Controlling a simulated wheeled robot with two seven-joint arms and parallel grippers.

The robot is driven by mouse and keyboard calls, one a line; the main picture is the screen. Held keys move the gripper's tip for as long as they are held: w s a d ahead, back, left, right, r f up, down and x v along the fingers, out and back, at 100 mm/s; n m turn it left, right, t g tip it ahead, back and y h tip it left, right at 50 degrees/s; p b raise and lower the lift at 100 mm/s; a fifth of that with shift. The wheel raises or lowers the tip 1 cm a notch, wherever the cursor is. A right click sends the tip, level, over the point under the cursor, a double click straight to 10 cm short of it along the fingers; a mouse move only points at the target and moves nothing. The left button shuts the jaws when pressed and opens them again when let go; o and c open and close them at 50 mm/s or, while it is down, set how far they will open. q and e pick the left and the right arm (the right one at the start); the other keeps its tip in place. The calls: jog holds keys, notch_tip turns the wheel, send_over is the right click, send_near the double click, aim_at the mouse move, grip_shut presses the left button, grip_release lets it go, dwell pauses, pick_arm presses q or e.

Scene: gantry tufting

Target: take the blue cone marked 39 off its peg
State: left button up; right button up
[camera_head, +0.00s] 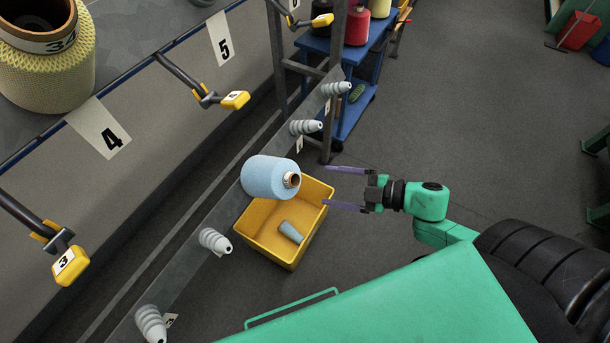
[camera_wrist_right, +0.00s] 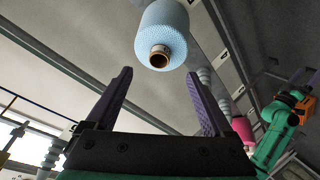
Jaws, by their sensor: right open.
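The light blue cone (camera_head: 268,177) sits on a peg of the slanted grey rail, its brown core end facing my right arm. No number can be read on it. It also shows in the right wrist view (camera_wrist_right: 163,35), beyond and above the fingertips. My right gripper (camera_head: 344,188) is open and empty, a little to the right of the cone, with its two purple fingers pointing toward it and apart from it. In the right wrist view the gripper (camera_wrist_right: 163,100) has nothing between its fingers.
A yellow bin (camera_head: 285,222) holding a small grey-blue tube (camera_head: 291,232) stands below the cone. Bare ribbed pegs (camera_head: 306,127) line the rail (camera_head: 232,205) on both sides. A blue cart (camera_head: 347,118) with cones stands behind. Open floor (camera_head: 450,110) lies to the right.

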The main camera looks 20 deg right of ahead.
aim_at(299, 183)
pick_arm(q)
jog(key=shift+a+f, duration=0.3)
jog(key=shift+a, duration=0.55)
pick_arm(e)
jog(key=x, duration=0.9)
jog(key=shift+w+a, duration=0.1)
jog(key=shift+a, duration=0.15)
grip_shut()
jog(key=c, duration=1)
grip_release()
grip_shut()
pick_arm(q)
jog(key=shift+d, duration=0.15)
pick_arm(e)
jog(key=shift+r, duration=0.1)
pick_arm(q)
jog(key=shift+r+p, duration=0.55)
jog(key=shift+r, duration=0.1)
pick_arm(e)
jog(key=shift+s+d+r, duration=0.3)
jog(key=shift+r, duration=0.1)
